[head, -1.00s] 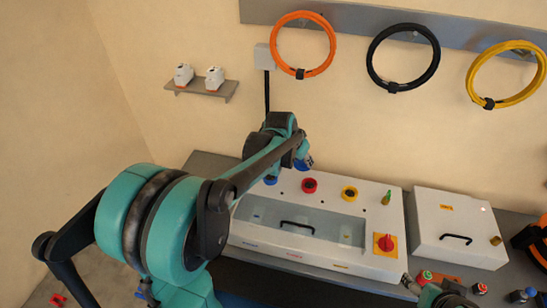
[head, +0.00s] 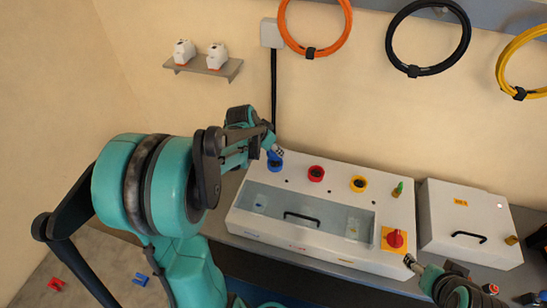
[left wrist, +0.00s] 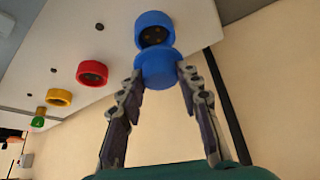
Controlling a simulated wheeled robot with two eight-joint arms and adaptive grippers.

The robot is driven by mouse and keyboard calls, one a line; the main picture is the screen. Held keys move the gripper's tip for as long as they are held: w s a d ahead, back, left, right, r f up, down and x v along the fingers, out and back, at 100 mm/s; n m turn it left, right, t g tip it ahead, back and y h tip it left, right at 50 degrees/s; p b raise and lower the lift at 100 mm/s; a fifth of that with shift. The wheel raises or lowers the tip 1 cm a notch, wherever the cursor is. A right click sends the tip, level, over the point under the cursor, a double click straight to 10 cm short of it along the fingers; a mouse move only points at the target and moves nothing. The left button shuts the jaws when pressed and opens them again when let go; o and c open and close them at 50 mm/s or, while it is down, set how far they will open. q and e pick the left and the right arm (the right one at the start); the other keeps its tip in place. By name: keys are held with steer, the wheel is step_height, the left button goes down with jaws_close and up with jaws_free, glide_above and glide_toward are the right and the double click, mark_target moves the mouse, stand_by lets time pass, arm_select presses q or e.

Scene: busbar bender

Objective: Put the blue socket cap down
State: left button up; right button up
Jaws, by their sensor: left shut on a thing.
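The blue socket cap (left wrist: 156,70) is between the two fingertips of my left gripper (left wrist: 160,76), which is shut on it. In the left wrist view the cap overlaps the near edge of the blue socket ring (left wrist: 153,22); I cannot tell whether they touch. In the head view my left gripper (head: 277,151) is just above the blue socket (head: 274,167) at the back left of the white bender box (head: 300,237). The cap is hard to make out there. My right gripper (head: 409,262) is low at the right, its jaws too small to read.
The red socket (head: 316,173) and yellow socket (head: 359,183) stand right of the blue one. A green-tipped part (head: 398,188) and a red rotary switch (head: 395,239) are farther right. A white case (head: 466,222) stands beside the bender. Cable coils hang on the wall.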

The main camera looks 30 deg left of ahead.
mark_target(272, 154)
arm_select(q)
steer(key=shift+f+b, duration=0.6)
steer(key=shift+f, duration=1.4)
steer(key=shift+f, duration=0.15)
steer(key=o, duration=1)
steer(key=shift+o, duration=0.2)
